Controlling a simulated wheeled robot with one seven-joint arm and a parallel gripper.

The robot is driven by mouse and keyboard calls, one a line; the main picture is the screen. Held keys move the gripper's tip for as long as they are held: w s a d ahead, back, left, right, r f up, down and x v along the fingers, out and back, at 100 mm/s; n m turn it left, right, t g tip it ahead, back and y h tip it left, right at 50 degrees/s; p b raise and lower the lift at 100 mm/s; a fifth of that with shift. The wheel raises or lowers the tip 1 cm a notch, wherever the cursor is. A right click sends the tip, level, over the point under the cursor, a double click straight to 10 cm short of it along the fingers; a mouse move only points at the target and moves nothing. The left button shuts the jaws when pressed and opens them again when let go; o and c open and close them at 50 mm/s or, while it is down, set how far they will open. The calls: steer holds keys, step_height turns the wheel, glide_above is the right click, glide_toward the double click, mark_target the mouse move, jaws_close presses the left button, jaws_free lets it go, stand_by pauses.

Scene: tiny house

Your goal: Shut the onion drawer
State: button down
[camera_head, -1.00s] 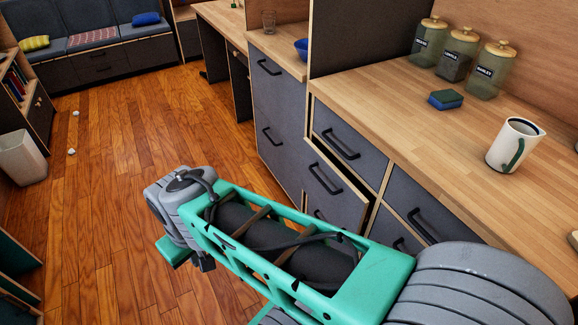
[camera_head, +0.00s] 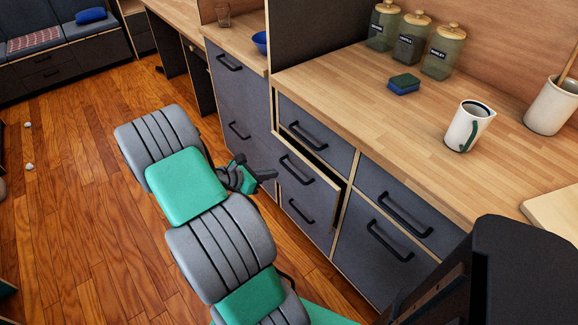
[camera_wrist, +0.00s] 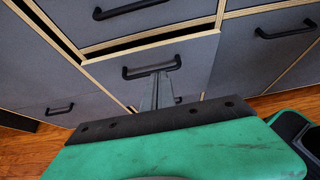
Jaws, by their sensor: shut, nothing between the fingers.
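One drawer (camera_head: 312,198) in the dark grey counter unit stands partly pulled out, below a shut top drawer. A dark gap shows along its upper edge; its contents are hidden, and no onion is in sight. It has a black bar handle and a pale wood edge. In the wrist view the drawer front (camera_wrist: 200,62) is straight ahead, with its handle (camera_wrist: 135,74) across the fingertips. My gripper (camera_head: 273,175) is shut and empty, close in front of this drawer front. Its fingers (camera_wrist: 157,78) point at the handle area; I cannot tell whether they touch it.
Neighbouring drawers (camera_head: 395,208) to the right look shut. The worktop (camera_head: 350,105) above holds a white jug (camera_head: 463,127), a sponge (camera_head: 404,83) and labelled jars (camera_head: 443,52). The wooden floor (camera_head: 85,215) to the left is mostly clear.

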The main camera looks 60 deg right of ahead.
glide_toward(306, 165)
step_height(306, 165, down, 3)
steer(key=d, duration=0.1)
steer(key=s+d, duration=0.1)
steer(key=s+d+b, duration=0.1)
steer(key=d, duration=0.1)
steer(key=shift+s+f, duration=0.1)
steer(key=shift+f, duration=0.3)
steer(key=shift+s+d, duration=0.1)
steer(key=shift+d, duration=0.35)
